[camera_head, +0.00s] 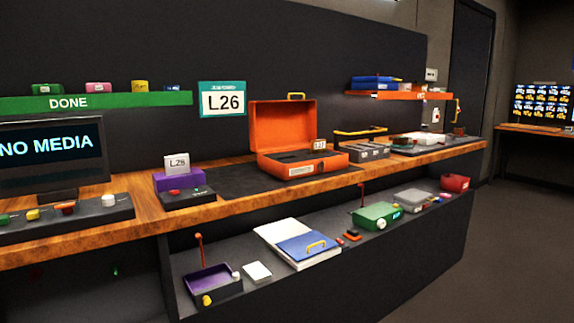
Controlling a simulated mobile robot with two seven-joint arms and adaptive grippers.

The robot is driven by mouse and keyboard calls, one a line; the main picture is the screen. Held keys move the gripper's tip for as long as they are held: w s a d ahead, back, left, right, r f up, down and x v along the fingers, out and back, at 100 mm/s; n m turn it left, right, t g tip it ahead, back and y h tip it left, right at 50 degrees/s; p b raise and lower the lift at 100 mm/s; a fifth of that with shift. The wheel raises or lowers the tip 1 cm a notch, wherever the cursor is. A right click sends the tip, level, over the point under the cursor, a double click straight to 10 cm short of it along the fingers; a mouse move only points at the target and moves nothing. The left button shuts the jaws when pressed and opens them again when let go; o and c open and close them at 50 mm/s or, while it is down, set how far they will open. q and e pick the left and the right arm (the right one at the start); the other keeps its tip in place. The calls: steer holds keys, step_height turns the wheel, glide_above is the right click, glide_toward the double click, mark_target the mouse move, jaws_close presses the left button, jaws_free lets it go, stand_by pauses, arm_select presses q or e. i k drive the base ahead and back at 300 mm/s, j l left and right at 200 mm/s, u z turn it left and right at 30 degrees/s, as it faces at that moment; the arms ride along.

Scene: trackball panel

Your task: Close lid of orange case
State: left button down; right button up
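The orange case (318,164) stands on the wooden counter (236,192), a little right of the picture's middle. Its lid (283,125) is open and stands upright at the back, with a yellow handle (296,96) on top. The case's dark inside shows, and a small white tag (320,145) stands near its right end. A white label is on its front wall. Neither of my grippers shows in the head view.
A monitor (50,155) reading "NO MEDIA" and a purple box (180,180) stand left of the case. Grey boxes (368,152) stand close to its right. An orange shelf (385,95) hangs above right. A lower shelf holds a blue folder (304,246) and a green box (377,216). Floor (500,250) is clear at right.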

mark_target(277, 124)
steer(key=l+u, duration=0.15)
steer(key=u, duration=0.25)
steer(key=i+l+u, duration=0.1)
steer(key=u, duration=0.25)
steer(key=l+u, duration=0.25)
steer(key=u, duration=0.15)
steer(key=l+u, duration=0.2)
steer(key=l, duration=0.35)
steer(key=k+l+u, duration=0.25)
steer(key=l, duration=0.25)
steer(key=i+l, duration=0.05)
steer(key=i, duration=0.05)
